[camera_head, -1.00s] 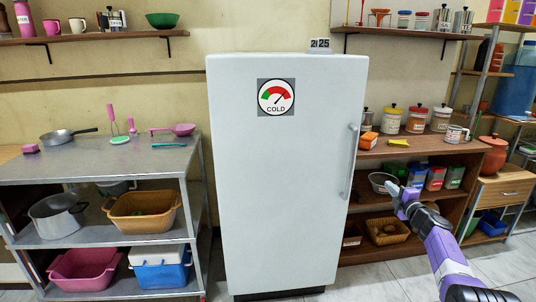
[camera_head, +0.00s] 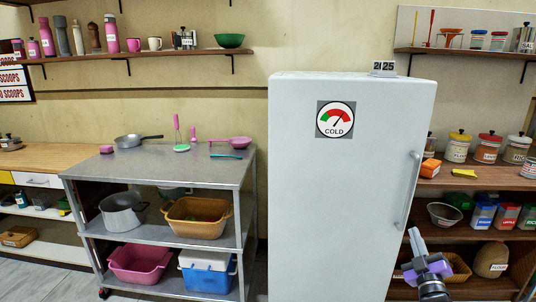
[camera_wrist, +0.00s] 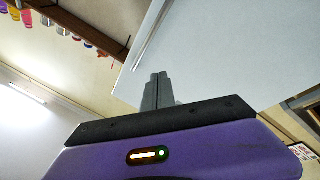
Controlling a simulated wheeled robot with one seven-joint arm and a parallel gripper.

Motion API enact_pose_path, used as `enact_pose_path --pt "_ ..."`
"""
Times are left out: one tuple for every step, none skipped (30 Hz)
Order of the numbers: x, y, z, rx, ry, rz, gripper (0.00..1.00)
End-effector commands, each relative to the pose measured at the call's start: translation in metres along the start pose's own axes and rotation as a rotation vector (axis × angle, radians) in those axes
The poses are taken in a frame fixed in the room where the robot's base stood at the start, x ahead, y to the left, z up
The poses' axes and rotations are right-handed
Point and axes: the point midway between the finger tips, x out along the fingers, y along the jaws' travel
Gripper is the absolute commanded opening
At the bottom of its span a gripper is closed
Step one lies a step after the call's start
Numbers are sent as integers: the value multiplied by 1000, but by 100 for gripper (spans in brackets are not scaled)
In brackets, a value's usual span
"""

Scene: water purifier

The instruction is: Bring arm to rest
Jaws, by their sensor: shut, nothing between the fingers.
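My gripper (camera_head: 416,240) shows at the lower right of the head view, in front of the right side of the white fridge (camera_head: 340,190). Its fingers point up and slightly left, and it holds nothing. In the wrist view the two grey fingers (camera_wrist: 158,91) are shut together, with the pale fridge behind them. The purple wrist body shows below the fingers. The fridge door is shut, and its handle (camera_head: 408,190) is a little above my gripper in the picture.
A metal table (camera_head: 165,166) with a pan, pot and tubs stands left of the fridge. A brown shelf (camera_head: 480,178) with jars and bowls is on the right, behind my arm. Wall shelves (camera_head: 150,54) hang above. Some floor (camera_head: 60,280) is clear at the lower left.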

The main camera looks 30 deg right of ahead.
Motion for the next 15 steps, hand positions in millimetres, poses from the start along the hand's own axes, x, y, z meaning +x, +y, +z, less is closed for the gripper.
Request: enact_pose_path --pt "-23 -16 -17 57 3 -15 0" --pt "-34 -23 -25 89 4 -22 0" --pt "-50 -32 -36 131 5 -31 0" --pt "-63 -38 -44 163 4 -38 0" --pt "-75 -44 -53 194 5 -47 0" --pt "-92 -50 -64 234 5 -59 0" --pt "-104 -55 -72 264 3 -68 0" --pt "-117 -59 -80 293 1 -79 0" --pt "-134 -64 -90 330 -2 -94 0" --pt "-147 -67 -98 357 -4 -106 0" --pt "-159 -70 -106 384 -6 -118 0" --pt "-176 -73 -117 419 -11 -136 0" --pt "-189 -74 -124 445 -15 -149 0" --pt "-202 -75 -132 470 -19 -163 0" --pt "-218 -76 -142 502 -25 -182 0"
